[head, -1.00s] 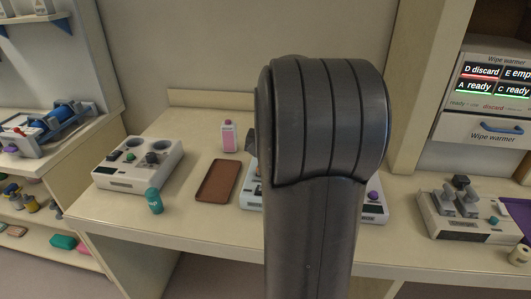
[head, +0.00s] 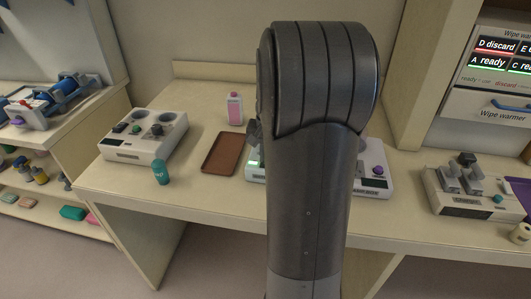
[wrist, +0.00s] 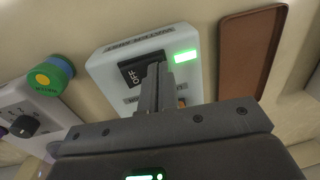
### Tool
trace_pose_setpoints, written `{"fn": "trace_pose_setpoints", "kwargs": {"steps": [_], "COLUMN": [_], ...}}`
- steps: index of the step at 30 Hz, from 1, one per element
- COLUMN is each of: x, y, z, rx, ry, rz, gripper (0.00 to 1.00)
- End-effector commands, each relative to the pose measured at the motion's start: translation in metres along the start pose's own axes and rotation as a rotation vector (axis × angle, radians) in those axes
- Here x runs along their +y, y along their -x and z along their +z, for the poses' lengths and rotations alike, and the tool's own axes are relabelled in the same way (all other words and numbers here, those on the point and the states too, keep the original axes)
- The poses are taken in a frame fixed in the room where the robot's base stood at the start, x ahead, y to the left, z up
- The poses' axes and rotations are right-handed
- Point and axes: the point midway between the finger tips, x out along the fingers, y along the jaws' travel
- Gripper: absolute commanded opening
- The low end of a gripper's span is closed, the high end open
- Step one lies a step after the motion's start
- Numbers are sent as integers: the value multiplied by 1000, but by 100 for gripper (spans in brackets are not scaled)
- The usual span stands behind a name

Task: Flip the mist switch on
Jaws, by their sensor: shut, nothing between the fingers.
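A white switch box (wrist: 112,72) sits in the middle of the wrist view, with a black rocker or plate (wrist: 131,79) marked OFF and a lit green lamp (wrist: 185,56) beside it. Its printed labels are too blurred to read. My gripper (wrist: 155,70) is shut and empty, its fingertips over the black switch part; I cannot tell whether they touch it. The fingers hide part of the switch and an orange mark. In the head view my arm covers most of the box; only its left end (head: 255,172) shows, just right of a brown tray (head: 221,153).
The brown tray also shows in the wrist view (wrist: 250,50), right of the box. A green and blue round cap (wrist: 50,76) is at left. On the counter are a pink bottle (head: 235,108), a teal bottle (head: 161,172), and another panel (head: 148,138) at left.

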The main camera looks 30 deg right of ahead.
Motion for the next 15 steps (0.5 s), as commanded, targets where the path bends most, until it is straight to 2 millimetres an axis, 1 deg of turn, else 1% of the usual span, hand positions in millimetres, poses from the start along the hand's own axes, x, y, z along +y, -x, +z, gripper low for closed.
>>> {"fn": "trace_pose_setpoints", "kwargs": {"steps": [8, 15], "x": [2, 10], "y": [0, 4], "z": [0, 0], "rx": [-1, -1], "ry": [-2, -2], "rz": [-4, -4], "gripper": [0, 0]}}
